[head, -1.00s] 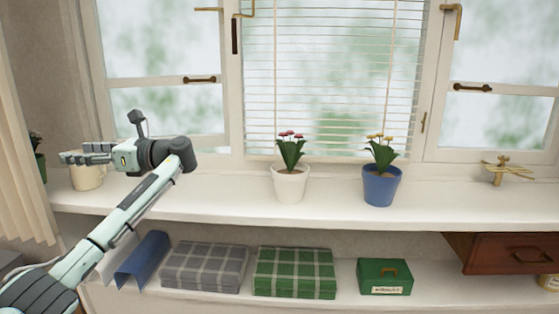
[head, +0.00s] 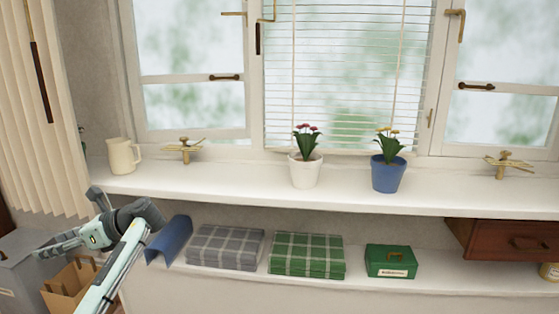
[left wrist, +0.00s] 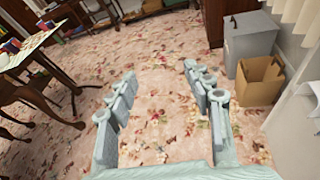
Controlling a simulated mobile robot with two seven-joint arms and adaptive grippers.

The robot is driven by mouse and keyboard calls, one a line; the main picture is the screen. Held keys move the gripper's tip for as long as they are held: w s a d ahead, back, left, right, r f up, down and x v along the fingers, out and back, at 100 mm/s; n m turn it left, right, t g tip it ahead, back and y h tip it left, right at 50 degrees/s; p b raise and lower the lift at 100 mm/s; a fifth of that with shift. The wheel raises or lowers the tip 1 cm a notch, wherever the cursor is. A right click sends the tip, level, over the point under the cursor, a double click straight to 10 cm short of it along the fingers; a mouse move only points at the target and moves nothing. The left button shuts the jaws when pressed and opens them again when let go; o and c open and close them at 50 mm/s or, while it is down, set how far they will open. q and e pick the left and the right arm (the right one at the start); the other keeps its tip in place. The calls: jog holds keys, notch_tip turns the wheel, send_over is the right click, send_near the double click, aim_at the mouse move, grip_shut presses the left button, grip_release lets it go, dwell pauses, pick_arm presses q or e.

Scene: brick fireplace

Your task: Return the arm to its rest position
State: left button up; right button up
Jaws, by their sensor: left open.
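My left gripper (head: 62,243) is at the lower left of the head view, below the level of the windowsill and left of the shelf. In the left wrist view its two fingers (left wrist: 160,95) are spread apart with only the flowered carpet behind them. It is open and empty. My left arm comes up from the bottom edge and bends at the wrist. My right gripper does not show in either view.
The windowsill (head: 240,182) holds a cream jug (head: 122,157), a white flowerpot (head: 305,172) and a blue flowerpot (head: 387,175). A cardboard box (left wrist: 259,82) and grey cabinet (left wrist: 250,42) stand near the gripper. A wooden table (left wrist: 40,62) is at left; carpet between is clear.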

pick_arm(q)
jog(key=s+a+f, duration=0.3)
jog(key=s+f, duration=0.1)
jog(key=w+d+f+n+t+h, duration=0.2)
jog(key=w+n+t, duration=0.1)
jog(key=w, duration=0.3)
jog(key=w+d+f+n+t+h, duration=0.2)
jog(key=w+f+n+t, duration=0.1)
jog(key=w, duration=0.3)
jog(key=w+d+r+n+t+h, duration=0.1)
jog(key=w+d+n+t+h, duration=0.55)
jog(key=w+d+n, duration=0.4)
jog(key=s+d+f+g+h, duration=0.15)
jog(key=s+d+f, duration=0.25)
jog(key=s+f, duration=0.75)
jog(key=s+d+f+g, duration=0.25)
jog(key=s+f, duration=0.55)
jog(key=f, duration=0.7)
jog(key=s+d+f+g, duration=0.1)
jog(key=s+d+f, duration=0.1)
jog(key=s+f, duration=0.3)
jog(key=s+d+f+g, duration=0.2)
jog(key=s+f, duration=0.3)
jog(key=s, duration=0.9)
jog(key=s+d+f+g+h, duration=0.1)
jog(key=s+f, duration=0.4)
jog(key=s, duration=0.5)
jog(key=shift+s+d+m, duration=0.15)
jog(key=shift+d+m, duration=0.3)
jog(key=shift+d, duration=0.45)
